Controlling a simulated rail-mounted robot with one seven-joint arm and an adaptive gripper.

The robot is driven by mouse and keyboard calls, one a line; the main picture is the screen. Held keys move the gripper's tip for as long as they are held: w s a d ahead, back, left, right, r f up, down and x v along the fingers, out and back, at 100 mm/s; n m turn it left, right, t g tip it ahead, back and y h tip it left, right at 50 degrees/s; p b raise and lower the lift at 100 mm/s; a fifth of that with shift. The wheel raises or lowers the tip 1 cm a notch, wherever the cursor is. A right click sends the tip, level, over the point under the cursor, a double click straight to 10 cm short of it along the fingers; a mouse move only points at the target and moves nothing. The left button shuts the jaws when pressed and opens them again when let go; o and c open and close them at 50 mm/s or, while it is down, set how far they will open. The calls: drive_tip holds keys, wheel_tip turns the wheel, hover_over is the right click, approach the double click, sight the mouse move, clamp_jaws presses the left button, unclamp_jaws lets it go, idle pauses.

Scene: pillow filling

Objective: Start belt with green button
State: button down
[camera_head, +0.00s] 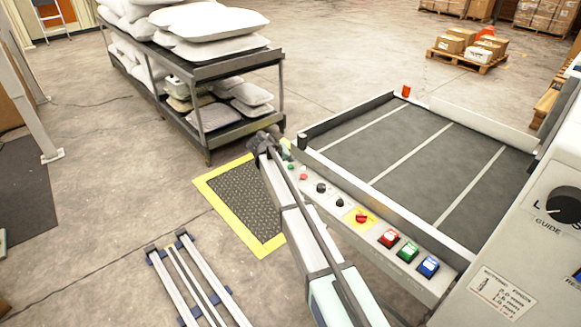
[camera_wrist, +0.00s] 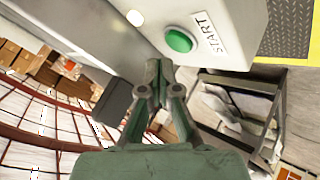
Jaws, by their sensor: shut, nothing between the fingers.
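A round green button (camera_wrist: 180,41) stands out from a pale panel with the word START beside it, in the wrist view. My gripper (camera_wrist: 158,68) is shut and empty; its fingertips are close below and left of the button in that picture, seemingly apart from it. In the head view my gripper (camera_head: 265,142) is at the far end of the belt's control strip (camera_head: 330,194), near a small green button (camera_head: 291,167). A square green button (camera_head: 408,251) sits at the near end, between a red and a blue one. The dark belt (camera_head: 400,150) lies beside the strip.
A red-on-yellow switch (camera_head: 361,216), black knobs (camera_head: 321,188) and a small red button (camera_head: 304,177) line the strip. A rack of pillows (camera_head: 215,75) stands behind. A yellow-edged mat (camera_head: 240,203) and rails (camera_head: 190,285) lie on the floor left of my arm.

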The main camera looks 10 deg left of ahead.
sight(289, 166)
drive_tip(key=shift+r+p, duration=0.7)
drive_tip(key=shift+r, duration=1.6)
